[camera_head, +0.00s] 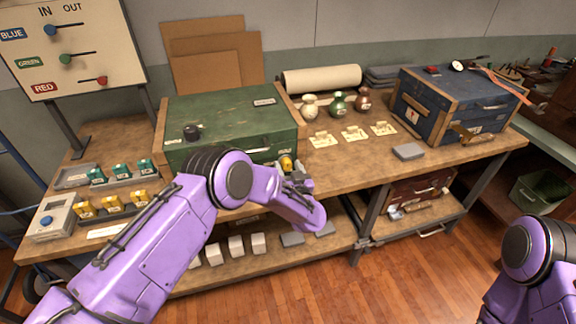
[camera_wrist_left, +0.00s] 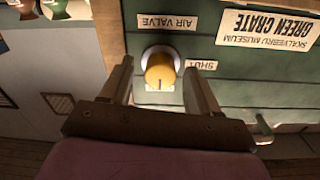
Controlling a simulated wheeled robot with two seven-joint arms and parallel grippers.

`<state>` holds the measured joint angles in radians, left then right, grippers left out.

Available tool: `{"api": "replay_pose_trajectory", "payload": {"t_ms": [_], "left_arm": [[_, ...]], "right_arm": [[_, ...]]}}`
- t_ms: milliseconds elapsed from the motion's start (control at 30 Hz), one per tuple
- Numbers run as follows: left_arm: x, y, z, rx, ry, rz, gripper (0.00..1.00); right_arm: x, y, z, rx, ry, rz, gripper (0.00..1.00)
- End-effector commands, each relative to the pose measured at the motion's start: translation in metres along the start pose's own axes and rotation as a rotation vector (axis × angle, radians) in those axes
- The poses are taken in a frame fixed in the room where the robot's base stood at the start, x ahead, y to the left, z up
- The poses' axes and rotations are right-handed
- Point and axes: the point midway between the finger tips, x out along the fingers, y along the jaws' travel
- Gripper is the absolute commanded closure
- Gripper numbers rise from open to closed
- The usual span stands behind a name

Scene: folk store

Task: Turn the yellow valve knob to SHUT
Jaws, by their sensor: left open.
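The yellow valve knob (camera_wrist_left: 160,70) is round, in a pale collar on the front of the green crate (camera_wrist_left: 225,58). It also shows in the head view (camera_head: 287,163), partly hidden by my left gripper. In the upside-down wrist view, an AIR VALVE label (camera_wrist_left: 153,21) is above the knob and a SHUT label (camera_wrist_left: 203,65) is to its right. A dark line marks the knob's lower edge. My left gripper (camera_wrist_left: 160,67) is open, its fingers either side of the knob; I cannot tell whether they touch it. My right gripper is out of view.
Yellow and green blocks in trays are at left. Vases and a blue chest (camera_head: 440,108) are at right. A bench shelf is below my left arm.

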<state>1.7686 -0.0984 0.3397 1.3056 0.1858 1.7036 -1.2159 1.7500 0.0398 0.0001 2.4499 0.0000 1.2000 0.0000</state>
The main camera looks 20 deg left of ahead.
Motion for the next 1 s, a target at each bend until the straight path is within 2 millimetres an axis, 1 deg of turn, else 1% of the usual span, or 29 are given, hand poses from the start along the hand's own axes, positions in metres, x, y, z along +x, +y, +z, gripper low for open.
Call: {"api": "replay_pose_trajectory", "payload": {"t_ms": [100, 267, 300, 367, 400, 467, 767, 1000], "left_arm": [[0.005, -0.001, 0.0, 0.001, -0.001, 0.0, 0.39], [0.005, 0.0, 0.001, 0.001, 0.0, 0.001, 0.39], [0.005, 0.0, 0.001, 0.001, 0.0, 0.001, 0.42], [0.005, 0.0, 0.001, 0.001, 0.0, 0.001, 0.62], [0.005, 0.0, 0.001, 0.001, 0.0, 0.001, 0.75], [0.005, 0.0, 0.001, 0.001, 0.0, 0.001, 0.94], [0.005, 0.0, 0.001, -0.02, 0.001, 0.002, 0.95], [0.004, 0.001, 0.003, -0.136, 0.004, 0.002, 0.95]], "right_arm": [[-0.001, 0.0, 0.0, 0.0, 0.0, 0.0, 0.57], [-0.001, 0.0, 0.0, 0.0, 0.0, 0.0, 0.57], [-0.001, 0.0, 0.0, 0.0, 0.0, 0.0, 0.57], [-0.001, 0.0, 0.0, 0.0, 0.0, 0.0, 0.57], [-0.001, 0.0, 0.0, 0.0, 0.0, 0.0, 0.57], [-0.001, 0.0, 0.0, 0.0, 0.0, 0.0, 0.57], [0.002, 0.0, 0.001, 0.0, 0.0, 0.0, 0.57], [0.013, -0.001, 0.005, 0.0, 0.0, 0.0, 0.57]]}}
